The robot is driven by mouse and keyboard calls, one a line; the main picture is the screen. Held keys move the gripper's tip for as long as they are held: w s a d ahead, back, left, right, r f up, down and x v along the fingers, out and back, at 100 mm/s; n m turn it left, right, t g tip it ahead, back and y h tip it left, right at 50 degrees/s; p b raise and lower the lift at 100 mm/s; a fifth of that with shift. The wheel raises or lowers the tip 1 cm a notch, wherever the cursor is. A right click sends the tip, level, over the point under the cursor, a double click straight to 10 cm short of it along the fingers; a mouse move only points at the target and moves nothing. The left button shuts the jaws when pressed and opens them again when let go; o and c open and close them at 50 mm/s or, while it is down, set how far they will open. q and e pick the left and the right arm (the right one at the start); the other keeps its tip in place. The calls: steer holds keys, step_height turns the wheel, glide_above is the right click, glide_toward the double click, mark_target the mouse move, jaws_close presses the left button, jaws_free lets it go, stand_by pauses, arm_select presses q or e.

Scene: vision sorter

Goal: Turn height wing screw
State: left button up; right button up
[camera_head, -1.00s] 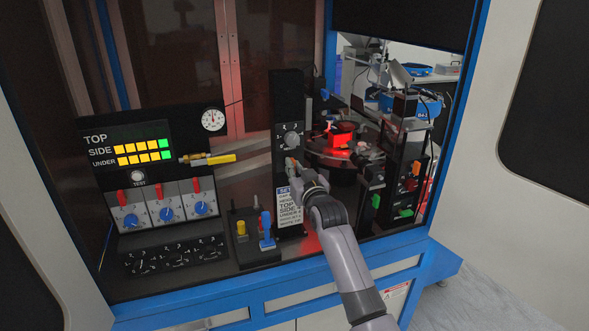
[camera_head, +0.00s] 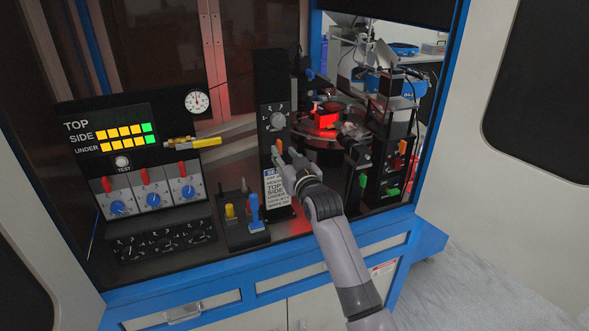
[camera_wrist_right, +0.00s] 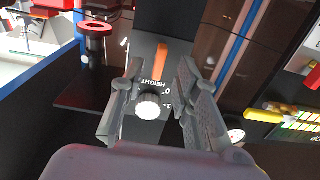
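The black height post (camera_head: 271,70) stands in the middle of the head view. It carries a round dial knob (camera_head: 277,119) and, below it, an orange wing-like piece (camera_head: 279,145), which looks like the height wing screw. In the right wrist view the post is inverted: the orange wing (camera_wrist_right: 160,56) stands above the HEIGHT label and the pale ribbed knob (camera_wrist_right: 149,106). My right gripper (camera_head: 287,162) is close in front of the orange wing. In the wrist view its fingers (camera_wrist_right: 160,72) are open, one on each side of the wing, with gaps. My left gripper is not in view.
A panel with lit yellow and green bars (camera_head: 125,132), red switches and blue knobs stands left. A small black box with yellow and blue levers (camera_head: 254,211) sits left of the post. A red-lit turntable (camera_head: 326,118) and black stands (camera_head: 388,165) are right.

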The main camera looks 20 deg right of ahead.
steer(key=s, duration=0.8)
steer(key=shift+s+d, duration=0.2)
steer(key=shift+s, duration=0.15)
